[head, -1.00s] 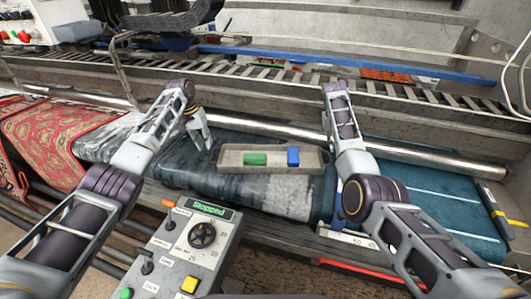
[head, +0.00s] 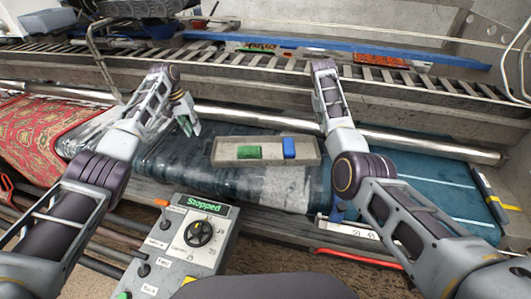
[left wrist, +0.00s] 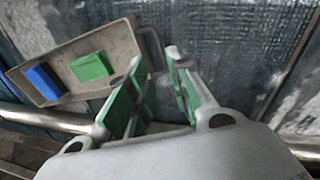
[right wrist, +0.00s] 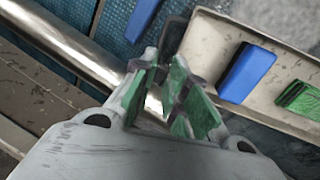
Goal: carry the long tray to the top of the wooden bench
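The long tray (head: 222,160) is grey-beige and shallow, with a green block (head: 249,152) and a blue block (head: 289,148) inside. It lies on the dark blue belt surface. My left gripper (head: 188,122) is just left of the tray's left end. In the left wrist view its fingers (left wrist: 155,82) are apart, close to the dark handle (left wrist: 150,48) on that end. My right gripper is hidden behind its arm in the head view. In the right wrist view its fingers (right wrist: 166,75) are apart at the tray's other end (right wrist: 205,35). No wooden bench is recognisable.
A control panel (head: 190,240) reading "Stopped" stands in front. A red patterned rug (head: 45,130) lies at the left. A shiny roller (head: 440,147) and a slatted rail (head: 400,82) run behind the tray.

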